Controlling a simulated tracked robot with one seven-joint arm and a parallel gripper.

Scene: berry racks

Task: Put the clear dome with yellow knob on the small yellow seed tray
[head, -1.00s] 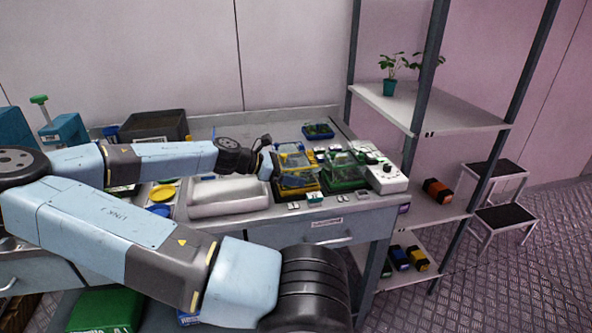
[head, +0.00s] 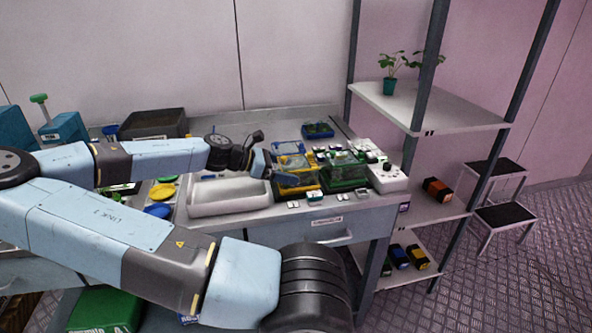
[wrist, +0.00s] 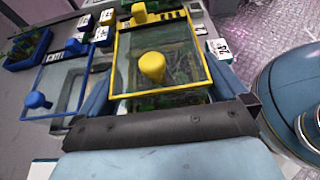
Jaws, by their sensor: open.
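The clear dome with yellow knob (wrist: 152,66) has a yellow frame, and green seedlings show through and below it in the wrist view. In the head view it shows at the yellow seed tray (head: 299,187), low over it; I cannot tell whether it rests fully on the rim. My gripper (head: 267,172) is at the left of this tray in the head view. In the wrist view its blue fingers (wrist: 160,90) stand apart, one on each side of the dome. The near edge of the tray is hidden by my gripper.
A blue-framed clear cover (wrist: 55,88) with a blue knob lies left of the dome. A green tray (head: 346,180), a white control box (head: 388,179) and small labelled blocks crowd the right. A white bin (head: 228,205) stands left.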

